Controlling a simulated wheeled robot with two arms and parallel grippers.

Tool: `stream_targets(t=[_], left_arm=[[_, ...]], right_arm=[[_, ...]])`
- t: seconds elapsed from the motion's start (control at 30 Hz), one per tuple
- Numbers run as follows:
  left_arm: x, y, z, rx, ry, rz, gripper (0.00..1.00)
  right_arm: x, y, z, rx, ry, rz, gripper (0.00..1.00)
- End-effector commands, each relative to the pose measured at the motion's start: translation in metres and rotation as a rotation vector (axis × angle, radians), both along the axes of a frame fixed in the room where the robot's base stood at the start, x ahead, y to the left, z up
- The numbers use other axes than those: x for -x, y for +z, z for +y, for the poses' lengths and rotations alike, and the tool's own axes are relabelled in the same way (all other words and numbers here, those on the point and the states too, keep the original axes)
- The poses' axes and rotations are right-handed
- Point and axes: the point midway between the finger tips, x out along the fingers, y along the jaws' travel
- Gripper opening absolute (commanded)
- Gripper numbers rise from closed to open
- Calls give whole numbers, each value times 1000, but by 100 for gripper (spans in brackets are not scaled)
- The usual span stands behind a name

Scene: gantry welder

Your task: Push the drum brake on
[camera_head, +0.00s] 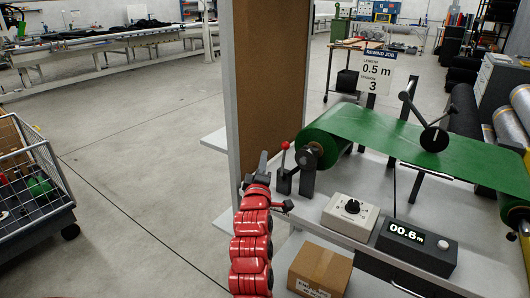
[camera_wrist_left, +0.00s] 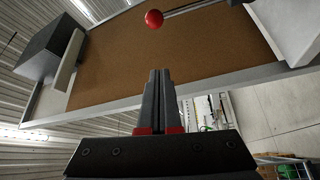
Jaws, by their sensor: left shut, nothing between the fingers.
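The drum brake lever (camera_head: 284,160) stands beside the near end of the green roll, with a red ball knob (camera_head: 285,145) on top. The red knob also shows in the left wrist view (camera_wrist_left: 154,19), above the fingertips, at the end of a thin rod. My left gripper (camera_head: 263,156) is shut and empty, pointing up, just left of the lever. A gap shows between its fingertips (camera_wrist_left: 160,73) and the knob. My right gripper is not in view.
A brown board (camera_head: 270,80) in a grey frame stands close behind my left gripper. A white dial box (camera_head: 349,215) and a black display (camera_head: 417,245) reading 00.6 m sit on the bench. A cardboard box (camera_head: 320,268) is below. A wire cart (camera_head: 30,190) stands left; open floor lies between.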

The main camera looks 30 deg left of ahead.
Motion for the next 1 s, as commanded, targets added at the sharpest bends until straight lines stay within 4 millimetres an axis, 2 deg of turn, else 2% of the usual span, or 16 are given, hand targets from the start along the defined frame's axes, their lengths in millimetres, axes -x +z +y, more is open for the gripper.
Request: stream_targets(t=[0.23,0.8,0.87,1.0], left_arm=[[16,-3,-8,1,-1,1,0],[16,-2,-9,-9,-1,-2,0],[16,0,-13,-40,1,-12,0],[20,8,-36,-220,14,-72,0]], right_arm=[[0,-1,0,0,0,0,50],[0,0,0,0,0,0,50],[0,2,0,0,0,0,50],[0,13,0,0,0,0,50]])
